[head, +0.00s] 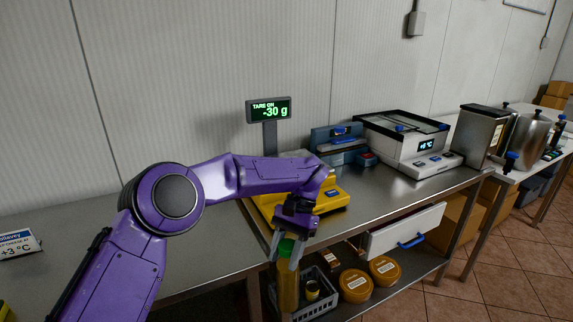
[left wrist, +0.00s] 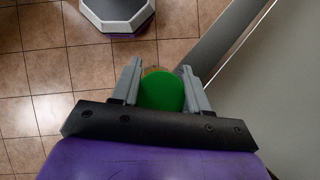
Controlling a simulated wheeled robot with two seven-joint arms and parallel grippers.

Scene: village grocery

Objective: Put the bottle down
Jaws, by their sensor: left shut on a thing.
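The bottle (head: 288,290) has a green cap and a yellowish-brown body. My left gripper (head: 287,252) is shut on it near the cap. In the left wrist view the green cap (left wrist: 162,92) sits between the two grey fingers of my left gripper (left wrist: 163,85), with the tiled floor beyond. My right gripper is not in view.
A yellow scale (head: 330,200) with a display (head: 269,110) reading -30 g stands on the counter behind my arm. An open drawer (head: 405,232) juts out at the right.

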